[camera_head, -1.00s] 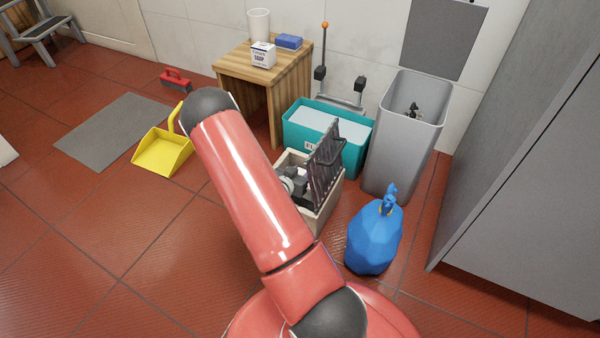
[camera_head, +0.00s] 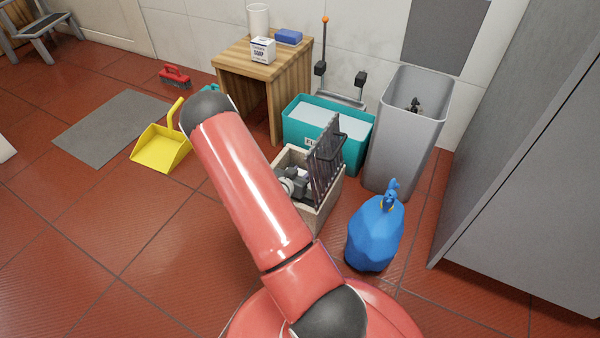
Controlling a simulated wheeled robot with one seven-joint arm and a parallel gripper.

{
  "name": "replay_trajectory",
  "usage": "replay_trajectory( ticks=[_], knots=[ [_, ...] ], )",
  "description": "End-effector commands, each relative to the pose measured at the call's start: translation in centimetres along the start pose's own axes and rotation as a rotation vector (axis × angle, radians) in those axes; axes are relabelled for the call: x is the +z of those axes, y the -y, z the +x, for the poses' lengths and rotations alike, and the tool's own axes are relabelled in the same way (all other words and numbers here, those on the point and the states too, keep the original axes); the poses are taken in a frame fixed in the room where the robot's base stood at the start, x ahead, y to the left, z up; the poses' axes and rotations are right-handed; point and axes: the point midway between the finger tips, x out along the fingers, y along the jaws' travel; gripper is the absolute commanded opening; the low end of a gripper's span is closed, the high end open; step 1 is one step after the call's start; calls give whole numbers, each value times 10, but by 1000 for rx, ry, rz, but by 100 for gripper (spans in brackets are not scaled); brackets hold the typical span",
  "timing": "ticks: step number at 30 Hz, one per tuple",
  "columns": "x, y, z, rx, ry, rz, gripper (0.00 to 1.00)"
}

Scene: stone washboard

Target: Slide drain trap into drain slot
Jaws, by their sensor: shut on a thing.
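A dark ribbed grate, which I take to be the drain trap (camera_head: 324,165), stands nearly upright at the pale stone-like box (camera_head: 322,216). Its lower part is inside or behind the box's rim; I cannot tell whether it sits in a slot. My gripper (camera_head: 303,182) is partly hidden behind my red arm, low over the box's opening. It is shut on the drain trap at its left side. The fingertips and the drain slot itself are not clearly visible.
A teal bin (camera_head: 354,152) stands close behind the box, and a tall grey bin (camera_head: 405,150) is to its right. A wooden stool (camera_head: 240,75) and a yellow dustpan (camera_head: 160,149) are to the left. Open floor lies at left.

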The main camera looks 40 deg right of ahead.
Motion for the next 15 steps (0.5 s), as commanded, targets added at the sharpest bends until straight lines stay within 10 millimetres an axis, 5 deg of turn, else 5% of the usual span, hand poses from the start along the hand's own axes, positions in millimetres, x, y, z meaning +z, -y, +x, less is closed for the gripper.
replay_trajectory(
  ticks=[15],
  knots=[
    [12, 0, 5, 0, 0, 1, 0]
  ],
)
